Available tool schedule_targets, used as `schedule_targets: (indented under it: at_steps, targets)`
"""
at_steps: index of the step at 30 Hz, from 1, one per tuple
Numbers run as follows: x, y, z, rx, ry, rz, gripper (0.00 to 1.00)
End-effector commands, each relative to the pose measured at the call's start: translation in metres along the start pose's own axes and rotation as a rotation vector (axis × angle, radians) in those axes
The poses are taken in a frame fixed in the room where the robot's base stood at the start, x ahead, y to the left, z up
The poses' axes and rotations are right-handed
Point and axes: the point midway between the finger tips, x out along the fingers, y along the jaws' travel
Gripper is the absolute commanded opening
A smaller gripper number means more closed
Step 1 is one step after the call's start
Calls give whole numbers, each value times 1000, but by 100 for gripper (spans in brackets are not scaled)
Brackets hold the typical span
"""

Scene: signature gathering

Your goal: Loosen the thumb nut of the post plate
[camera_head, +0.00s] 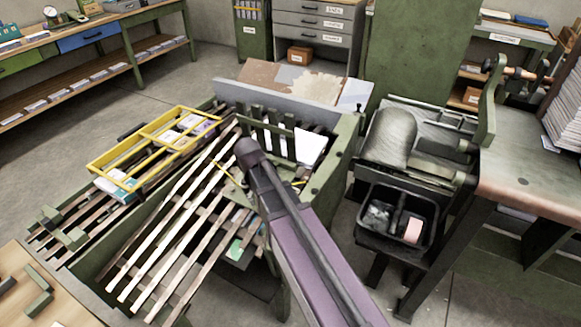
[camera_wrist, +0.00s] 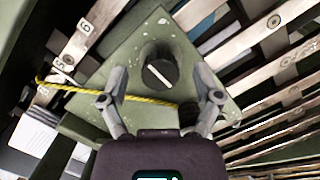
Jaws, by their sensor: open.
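The green post plate (camera_wrist: 112,62) lies below my gripper in the wrist view. A dark round knob with a white bar across its top (camera_wrist: 160,70), seemingly the thumb nut, stands on the plate. My gripper (camera_wrist: 160,88) is open, its two fingers apart on either side of the knob's line, with no contact visible. A smaller dark ribbed piece (camera_wrist: 188,114) shows partly behind the right finger.
A yellow cord (camera_wrist: 148,100) crosses the plate between the fingers. Numbered wooden slats (camera_wrist: 110,14) surround the plate. In the head view, a yellow frame (camera_head: 150,140) lies left on the slats (camera_head: 170,250). A black bin (camera_head: 372,238) and a green-legged bench stand at right.

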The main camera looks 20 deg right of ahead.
Motion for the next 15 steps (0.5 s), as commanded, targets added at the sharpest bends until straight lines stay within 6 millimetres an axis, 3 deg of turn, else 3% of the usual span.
schedule_targets:
  at_steps: [15]
  targets:
    - [0, 1, 0, 357, 1, -64, 82]
